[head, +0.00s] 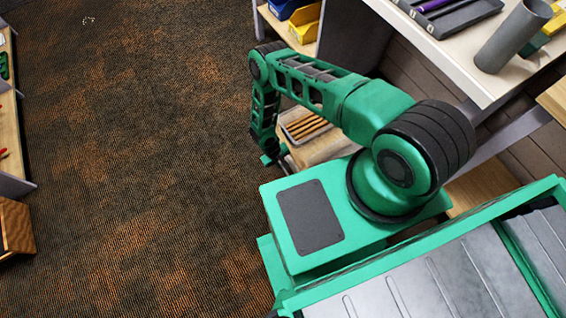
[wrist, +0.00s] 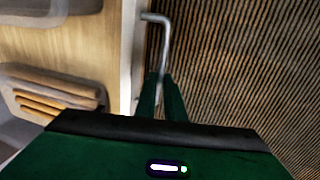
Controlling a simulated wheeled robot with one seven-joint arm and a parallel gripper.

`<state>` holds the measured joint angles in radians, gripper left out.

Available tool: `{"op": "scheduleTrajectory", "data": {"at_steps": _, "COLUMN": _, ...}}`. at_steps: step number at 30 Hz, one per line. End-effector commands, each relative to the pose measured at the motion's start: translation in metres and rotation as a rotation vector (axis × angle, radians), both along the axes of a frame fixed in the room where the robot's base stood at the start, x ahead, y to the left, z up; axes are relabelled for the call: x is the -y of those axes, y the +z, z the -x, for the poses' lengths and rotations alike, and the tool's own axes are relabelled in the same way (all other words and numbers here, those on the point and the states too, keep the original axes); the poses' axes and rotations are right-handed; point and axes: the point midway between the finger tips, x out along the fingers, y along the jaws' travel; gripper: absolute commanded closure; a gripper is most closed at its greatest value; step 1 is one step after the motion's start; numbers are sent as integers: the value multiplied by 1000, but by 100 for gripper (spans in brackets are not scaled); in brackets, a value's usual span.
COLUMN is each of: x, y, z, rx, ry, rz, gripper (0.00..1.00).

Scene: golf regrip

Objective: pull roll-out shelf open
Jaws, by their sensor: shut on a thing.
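The roll-out shelf is a pale wooden board (head: 330,149), low under the bench in the head view and partly hidden by my arm. It also fills the left of the wrist view (wrist: 70,40), with a light front edge (wrist: 128,60). A bent metal bar handle (wrist: 163,40) stands off that edge. My gripper (wrist: 161,80) is shut on the handle, its two green fingers on either side of the bar. In the head view my gripper (head: 272,159) is small and low at the shelf's front, and its grasp is hard to see there.
A tray with several wooden sticks (head: 303,127) rests on the shelf. The workbench top (head: 470,45) overhangs at upper right, with a grey cylinder (head: 513,36) on it. Yellow and blue bins (head: 305,22) stand behind. Carpet (head: 140,150) to the left is clear.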

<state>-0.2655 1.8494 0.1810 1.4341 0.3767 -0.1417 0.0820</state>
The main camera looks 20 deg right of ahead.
Motion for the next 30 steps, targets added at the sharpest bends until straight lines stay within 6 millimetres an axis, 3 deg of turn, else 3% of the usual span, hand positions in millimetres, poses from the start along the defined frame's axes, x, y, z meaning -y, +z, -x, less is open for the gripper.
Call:
{"op": "scheduleTrajectory", "data": {"at_steps": 7, "x": -1, "y": 0, "z": 0, "rx": 1, "ry": -1, "rz": -3, "gripper": 100}}
{"op": "scheduleTrajectory", "data": {"at_steps": 8, "x": -1, "y": 0, "z": 0, "rx": 1, "ry": -1, "rz": -3, "gripper": 84}}
{"op": "scheduleTrajectory", "data": {"at_steps": 9, "x": -1, "y": 0, "z": 0, "rx": 1, "ry": -1, "rz": -2, "gripper": 74}}
{"op": "scheduleTrajectory", "data": {"at_steps": 10, "x": -1, "y": 0, "z": 0, "rx": 1, "ry": -1, "rz": -2, "gripper": 72}}
{"op": "scheduleTrajectory", "data": {"at_steps": 21, "x": -1, "y": 4, "z": -1, "rx": 2, "ry": -1, "rz": -1, "gripper": 72}}
{"op": "scheduleTrajectory", "data": {"at_steps": 30, "x": -9, "y": 48, "z": 0, "rx": 2, "ry": 1, "rz": -1, "gripper": 72}}
